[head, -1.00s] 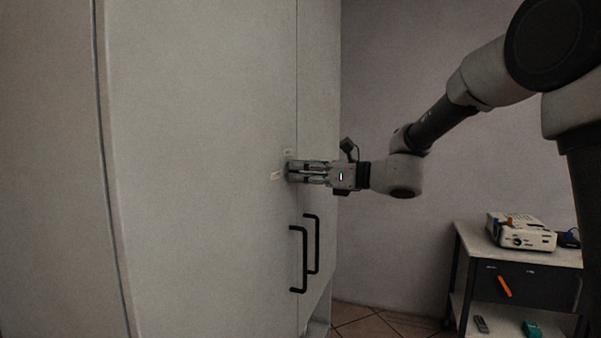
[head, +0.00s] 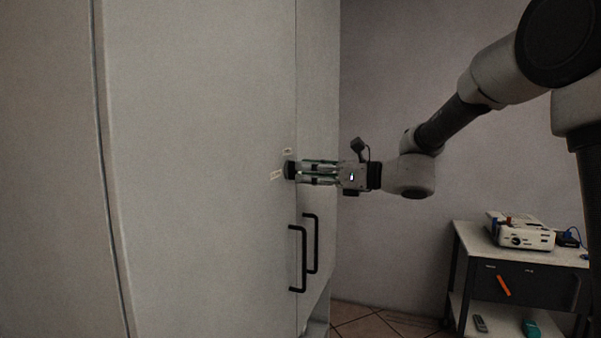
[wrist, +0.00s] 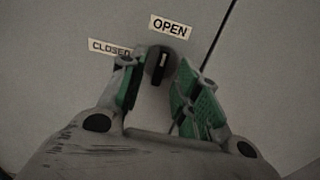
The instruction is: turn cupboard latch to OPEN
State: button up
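The cupboard latch is a round black knob (wrist: 160,64) with a pale pointer line; it also shows on the door in the head view (head: 290,170). In the wrist view the pointer line stands nearly upright, its upper end toward the OPEN label (wrist: 170,27). The CLOSED label (wrist: 108,47) lies to the upper left of the knob. My gripper (wrist: 158,80) is open, with green-padded fingers spread on either side of the knob in the picture. In the head view my gripper (head: 303,171) is level with the knob, its fingertips at or just off it; exact contact cannot be told.
Two black bar handles (head: 303,260) (head: 313,243) hang below the latch on the cupboard doors (head: 200,120). At the right, a small cart (head: 468,236) carries a white device (head: 520,232). The space between cupboard and cart is clear floor (head: 375,325).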

jog(key=v, duration=0.9)
jog(key=shift+d, duration=0.2)
